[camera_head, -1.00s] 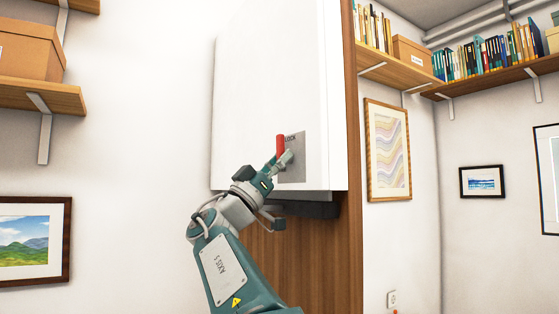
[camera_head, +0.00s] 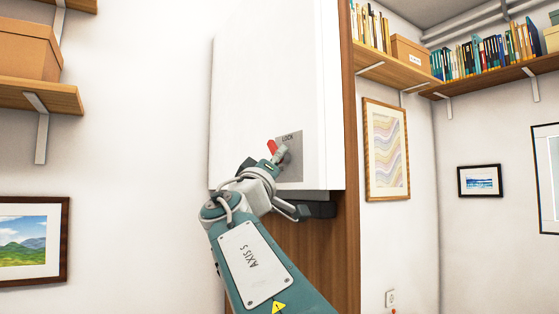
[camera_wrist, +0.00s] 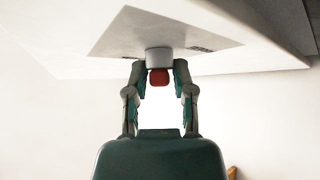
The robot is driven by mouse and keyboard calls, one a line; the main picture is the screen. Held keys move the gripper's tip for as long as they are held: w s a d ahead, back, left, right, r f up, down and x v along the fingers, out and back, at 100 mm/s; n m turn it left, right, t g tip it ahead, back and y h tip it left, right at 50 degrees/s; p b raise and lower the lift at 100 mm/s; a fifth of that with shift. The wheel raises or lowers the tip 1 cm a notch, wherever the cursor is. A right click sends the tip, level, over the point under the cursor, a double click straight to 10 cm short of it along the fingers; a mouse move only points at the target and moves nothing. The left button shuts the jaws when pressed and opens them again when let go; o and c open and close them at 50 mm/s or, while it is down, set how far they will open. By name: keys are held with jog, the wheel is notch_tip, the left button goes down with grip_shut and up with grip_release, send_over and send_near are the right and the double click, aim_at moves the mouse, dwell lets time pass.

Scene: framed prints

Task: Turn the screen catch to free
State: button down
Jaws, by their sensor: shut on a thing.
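The screen catch has a red handle (camera_head: 272,147) on a grey plate (camera_head: 294,166) near the lower right of the white screen panel (camera_head: 265,90). The plate reads LOCK at its top. The handle leans up and to the left. In the wrist view the red end (camera_wrist: 159,77) sits below a light grey hub (camera_wrist: 159,57). My gripper (camera_wrist: 159,82) has a finger on each side of the red end and is shut on it. In the head view my gripper (camera_head: 276,155) partly hides the handle and hub.
A wooden side panel (camera_head: 352,220) stands right of the white panel. A dark block (camera_head: 318,206) is under the panel's lower edge, close to my wrist. A wooden shelf (camera_head: 40,97) with a box is at left. Framed prints hang on the walls.

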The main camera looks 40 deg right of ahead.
jog(key=n+t+y, duration=0.1)
jog(key=n+y, duration=0.1)
jog(key=n, duration=0.1)
jog(key=n+t+y, duration=0.1)
jog(key=n+y, duration=0.2)
jog(key=n, duration=0.1)
jog(key=shift+w, duration=0.1)
jog(key=shift+n+g+y, duration=0.7)
jog(key=shift+n+y, duration=0.9)
jog(key=shift+n, duration=0.4)
jog(key=shift+w+f, duration=0.1)
jog(key=shift+f, duration=0.05)
jog(key=c, duration=0.6)
grip_release()
jog(key=shift+a, duration=0.25)
jog(key=v, duration=1.2)
jog(key=shift+r, duration=0.3)
